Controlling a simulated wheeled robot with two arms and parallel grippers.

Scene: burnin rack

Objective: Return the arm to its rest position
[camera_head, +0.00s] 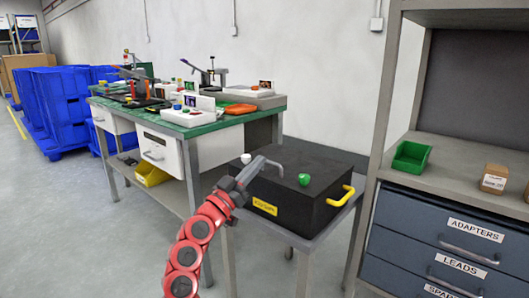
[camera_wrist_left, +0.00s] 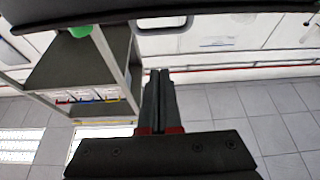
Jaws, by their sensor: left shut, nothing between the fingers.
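My left arm is red and reaches up from the bottom of the head view. Its dark grey left gripper (camera_head: 258,167) is in front of the black box, at its left part. In the left wrist view the two dark fingers of the left gripper (camera_wrist_left: 158,98) lie together, with nothing between them. The black box (camera_head: 318,172) has a yellow label, a yellow handle on the right, and a green knob (camera_head: 304,179) and a white knob (camera_head: 246,158) on top. The gripper hides part of the box. I cannot tell whether they touch. My right gripper is not in view.
The box stands on a grey stand (camera_head: 312,244). A green-topped workbench (camera_head: 222,125) with tools is behind left. A grey shelf unit with blue drawers (camera_head: 436,238) and a green bin (camera_head: 411,157) stands right. Blue crates (camera_head: 62,105) are far left. Floor at lower left is clear.

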